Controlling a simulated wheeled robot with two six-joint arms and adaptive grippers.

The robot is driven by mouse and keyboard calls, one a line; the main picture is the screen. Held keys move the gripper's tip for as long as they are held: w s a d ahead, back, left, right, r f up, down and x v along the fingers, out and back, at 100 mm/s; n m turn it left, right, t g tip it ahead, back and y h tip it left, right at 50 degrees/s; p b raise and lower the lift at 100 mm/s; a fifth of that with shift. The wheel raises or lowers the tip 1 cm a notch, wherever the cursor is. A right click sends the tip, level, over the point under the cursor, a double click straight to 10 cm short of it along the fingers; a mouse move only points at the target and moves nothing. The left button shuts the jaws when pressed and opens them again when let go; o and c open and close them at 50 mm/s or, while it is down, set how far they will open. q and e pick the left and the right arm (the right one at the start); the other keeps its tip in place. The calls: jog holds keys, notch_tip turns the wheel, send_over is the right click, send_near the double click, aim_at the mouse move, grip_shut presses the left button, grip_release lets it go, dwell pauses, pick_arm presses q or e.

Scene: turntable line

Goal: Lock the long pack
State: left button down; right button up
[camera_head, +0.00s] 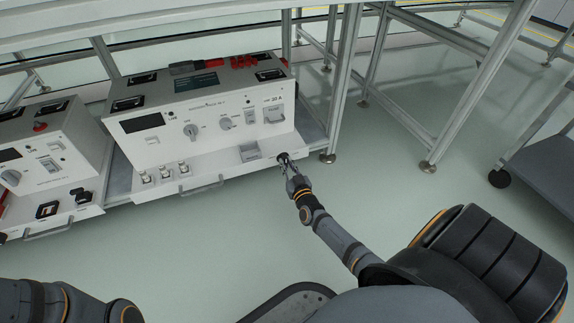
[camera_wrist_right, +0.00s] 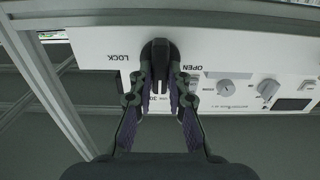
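The long pack (camera_head: 207,125) is a white box with dials and a front ledge, on a low rack in the head view. A black rotary knob (camera_wrist_right: 160,50) sits on the ledge's right end, between the printed words LOCK and OPEN, which appear upside down in the right wrist view. My right gripper (camera_wrist_right: 160,76) is at this knob, one finger on each side of its grip; it also shows in the head view (camera_head: 289,168). Whether the fingers press on the knob is unclear. They partly hide it. My left gripper is not in view; only my left arm shows.
A second, shorter white pack (camera_head: 45,150) stands to the left on the same rack. A metal rack leg (camera_head: 343,85) rises just right of the long pack. A grey cart (camera_head: 545,165) is at the far right. The floor in front is clear.

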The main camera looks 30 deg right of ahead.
grip_shut()
